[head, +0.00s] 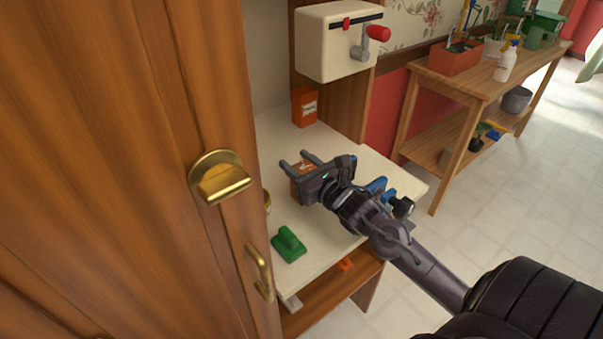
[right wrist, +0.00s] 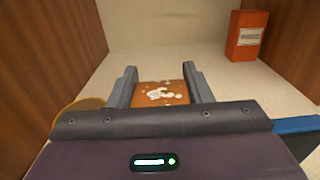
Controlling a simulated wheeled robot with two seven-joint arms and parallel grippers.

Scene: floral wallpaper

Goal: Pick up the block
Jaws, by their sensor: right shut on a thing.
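A brown-orange block (head: 301,188) with white markings is between the fingers of my right gripper (head: 295,159), over the pale counter (head: 336,150). In the right wrist view the block (right wrist: 160,93) fills the gap between the two grey fingers, and my right gripper (right wrist: 160,69) is shut on it. The gripper covers part of the block in the head view. I cannot tell whether the block touches the counter or hangs just above it. My left gripper is not in view.
An orange box (head: 304,106) stands at the back of the counter. A green tool (head: 289,243) lies near its front. A blue object (head: 377,184) is beside my right wrist. A wooden cabinet door (head: 110,170) fills the left. A white crank box (head: 333,45) hangs above.

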